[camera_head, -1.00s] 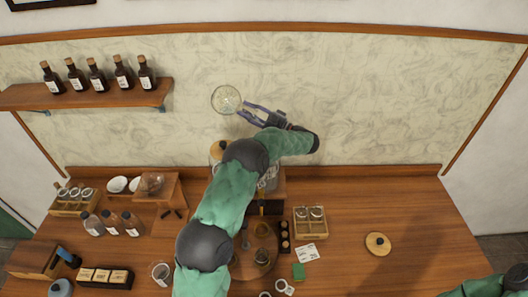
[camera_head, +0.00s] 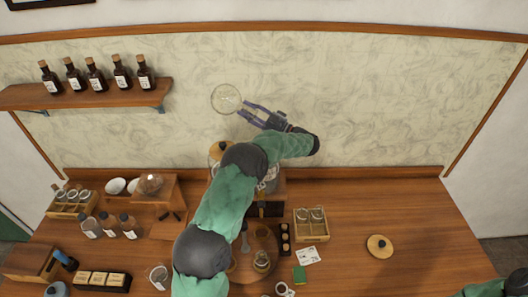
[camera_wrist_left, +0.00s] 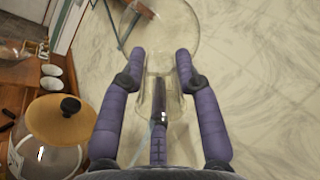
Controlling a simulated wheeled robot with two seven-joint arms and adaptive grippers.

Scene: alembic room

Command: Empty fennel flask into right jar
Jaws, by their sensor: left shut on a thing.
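My left gripper (camera_head: 247,112) is shut on a clear round glass flask (camera_head: 226,98), held up in front of the wall panel above the back of the table. In the left wrist view the flask's neck (camera_wrist_left: 158,92) lies between the fingers, its round body beyond them. I cannot tell what it contains. A glass jar with a wooden lid (camera_head: 220,150) stands below, partly behind my arm; its black-knobbed lid (camera_wrist_left: 65,118) shows in the left wrist view. Another jar (camera_head: 269,178) beside it is mostly hidden by my arm. My right gripper is out of view.
A loose wooden lid (camera_head: 380,246) lies on the table's right, with clear room around it. A wooden rack (camera_head: 311,235) stands in the middle. A shelf (camera_head: 90,97) with several dark bottles is on the wall at left. Several small bottles (camera_head: 110,226) stand at left.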

